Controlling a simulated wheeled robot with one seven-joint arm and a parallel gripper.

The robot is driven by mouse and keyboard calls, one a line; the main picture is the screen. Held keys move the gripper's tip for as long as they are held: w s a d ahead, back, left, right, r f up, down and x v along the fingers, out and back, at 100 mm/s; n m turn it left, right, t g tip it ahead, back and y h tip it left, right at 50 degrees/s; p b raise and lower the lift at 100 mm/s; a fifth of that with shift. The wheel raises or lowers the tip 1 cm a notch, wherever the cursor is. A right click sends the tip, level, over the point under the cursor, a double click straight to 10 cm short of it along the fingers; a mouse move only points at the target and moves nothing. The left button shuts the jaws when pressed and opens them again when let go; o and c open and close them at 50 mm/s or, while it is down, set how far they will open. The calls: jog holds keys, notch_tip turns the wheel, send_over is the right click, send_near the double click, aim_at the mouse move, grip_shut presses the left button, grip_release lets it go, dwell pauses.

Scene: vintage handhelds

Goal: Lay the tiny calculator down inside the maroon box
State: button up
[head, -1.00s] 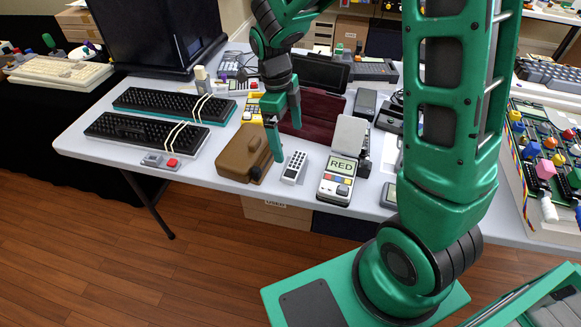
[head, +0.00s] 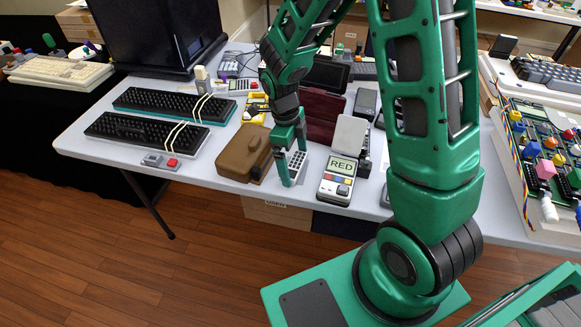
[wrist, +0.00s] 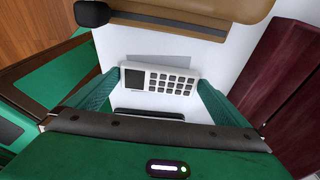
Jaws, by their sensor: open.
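The tiny calculator (head: 299,159) is pale with a dark screen and rows of dark keys. It is on the white table, close to the front edge, between the brown case and the RED device. In the wrist view the calculator (wrist: 160,80) shows its key face, with a shadow beside it. My gripper (head: 294,166) is open and points down, one finger on either side of the calculator. I cannot tell whether the fingers touch it. The maroon box (head: 320,108) is behind the calculator, partly hidden by my arm; it also shows at the right of the wrist view (wrist: 288,65).
A brown case (head: 240,153) stands close on the left, and a device reading RED (head: 337,180) stands on the right. Two black keyboards (head: 150,135) lie further left. Bare table (head: 215,180) shows along the front left.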

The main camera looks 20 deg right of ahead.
jog(key=c, duration=0.9)
jog(key=shift+r, duration=0.1)
